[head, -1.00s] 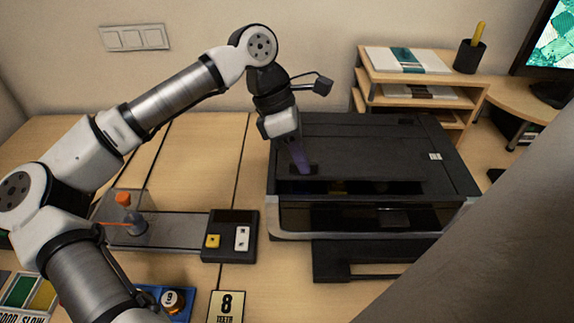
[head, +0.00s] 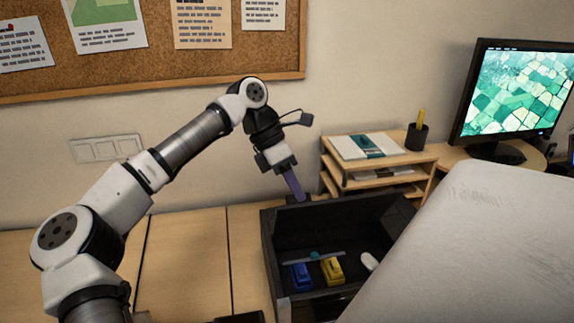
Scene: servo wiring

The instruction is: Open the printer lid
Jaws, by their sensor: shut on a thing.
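The black printer (head: 279,278) stands at the lower middle of the head view with its top open. The dark lid (head: 335,222) is raised at the back of the opening. A blue block (head: 301,276) and a yellow block (head: 332,271) show inside, with a pale bar lying behind them. My gripper (head: 298,195) is shut on the lid at its raised upper edge, toward the left corner. The purple fingers point down, and their tips meet a small dark part there. The printer's front is cut off by the frame and by a large pale surface.
A wooden shelf unit (head: 352,176) with papers stands behind the printer to the right, close to the raised lid. A pen cup (head: 416,136) and a monitor (head: 510,95) are farther right. The wooden table (head: 185,250) left of the printer looks clear.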

